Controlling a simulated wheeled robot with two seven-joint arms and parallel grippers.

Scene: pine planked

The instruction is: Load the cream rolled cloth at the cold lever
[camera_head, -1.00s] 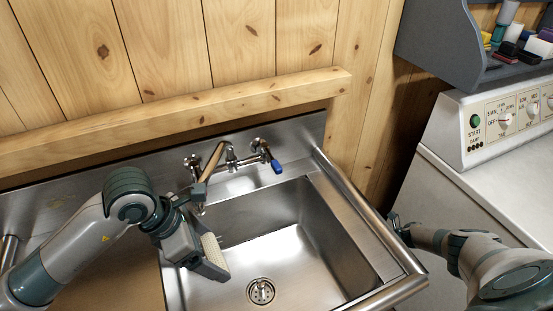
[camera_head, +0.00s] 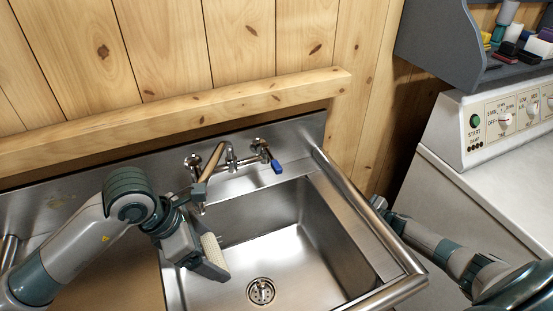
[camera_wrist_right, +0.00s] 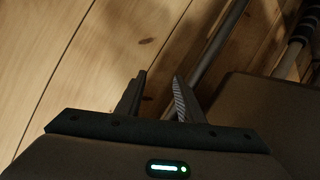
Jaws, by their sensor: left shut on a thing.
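My left gripper (camera_head: 206,258) is shut on the cream rolled cloth (camera_head: 212,250), over the left part of the sink basin. Most of the cloth is hidden by the gripper's fingers. The blue cold lever (camera_head: 276,166) is on the right of the wall faucet (camera_head: 231,157), at the back of the sink, to the right of and beyond my left gripper. My right gripper (camera_wrist_right: 158,98) is open, with nothing between its fingers in the right wrist view. In the head view it is beyond the sink's right rim, partly hidden.
The steel sink (camera_head: 345,193) has a raised tubular right rim and a drain (camera_head: 261,291). A wooden ledge (camera_head: 180,116) runs along the plank wall. A white machine with dials (camera_head: 500,120) stands at right, below a grey shelf (camera_head: 470,60) with small items.

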